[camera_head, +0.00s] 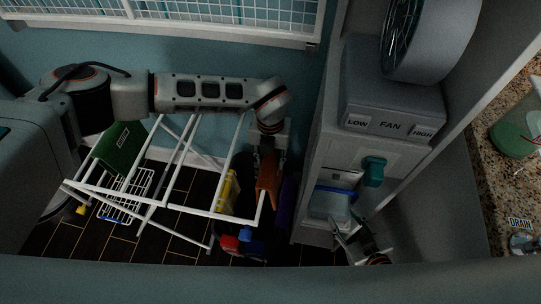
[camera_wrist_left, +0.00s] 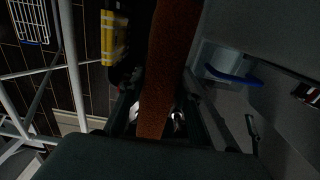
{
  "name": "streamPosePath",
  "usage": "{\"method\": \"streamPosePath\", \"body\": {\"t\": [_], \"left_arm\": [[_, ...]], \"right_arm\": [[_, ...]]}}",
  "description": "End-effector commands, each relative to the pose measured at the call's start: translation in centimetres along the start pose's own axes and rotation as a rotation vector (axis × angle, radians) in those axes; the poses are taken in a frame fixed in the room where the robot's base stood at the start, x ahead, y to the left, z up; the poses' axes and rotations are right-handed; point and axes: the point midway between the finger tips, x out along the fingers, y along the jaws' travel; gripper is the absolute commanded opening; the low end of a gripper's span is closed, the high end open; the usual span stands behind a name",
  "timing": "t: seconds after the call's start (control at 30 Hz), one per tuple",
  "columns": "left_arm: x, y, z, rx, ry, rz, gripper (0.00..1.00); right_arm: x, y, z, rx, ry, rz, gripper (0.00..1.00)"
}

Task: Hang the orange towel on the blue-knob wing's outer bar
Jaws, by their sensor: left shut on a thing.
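The orange towel (camera_head: 267,172) hangs as a narrow strip below my left gripper (camera_head: 268,148), which is shut on it. In the left wrist view the towel (camera_wrist_left: 168,65) runs between the fingers of my left gripper (camera_wrist_left: 155,115). The white drying rack (camera_head: 190,209) stands below my left arm. Its right wing's outer end is beside the towel in the head view; I cannot tell whether they touch. A blue knob-like part (camera_head: 246,235) shows low at the rack's right end. My right gripper (camera_head: 352,236) is low at the right, its fingers apart and empty.
A green cloth (camera_head: 120,146) hangs at the rack's left. A yellow item (camera_head: 228,192) and a red item (camera_head: 228,243) are near its right wing. The grey cabinet with the fan box (camera_head: 391,105) stands close right of the towel. A wire basket (camera_head: 125,196) is at the lower left.

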Motion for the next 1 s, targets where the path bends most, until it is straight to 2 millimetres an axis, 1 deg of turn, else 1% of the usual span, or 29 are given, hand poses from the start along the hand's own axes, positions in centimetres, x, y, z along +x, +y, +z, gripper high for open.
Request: {"method": "streamPosePath", "body": {"t": [0.37,0.4,0.43,0.47,0.7,0.73,1.0], "left_arm": [[0.12,-0.02,0.04,0.000,-0.001,0.000,0.00],[0.12,-0.01,0.04,0.000,-0.001,0.000,0.43],[0.12,-0.01,0.04,0.000,-0.001,0.000,0.51],[0.12,-0.01,0.04,0.000,-0.001,0.000,0.53],[0.13,0.00,0.03,0.000,-0.001,0.000,0.53],[0.17,0.02,0.00,0.000,0.000,0.000,0.58],[0.17,0.02,0.01,0.000,0.000,0.000,0.58]], "right_arm": [[0.02,0.02,0.09,-0.001,-0.002,0.000,0.40],[0.02,0.02,0.10,-0.001,-0.002,0.000,0.40],[0.02,0.02,0.10,-0.001,-0.002,0.000,0.40],[0.03,0.01,0.10,-0.001,-0.002,0.000,0.40],[0.04,0.00,0.13,-0.001,-0.002,0.000,0.40],[0.05,-0.01,0.12,-0.001,-0.002,0.000,0.40],[0.08,-0.01,0.09,-0.001,-0.001,0.000,0.40]]}}
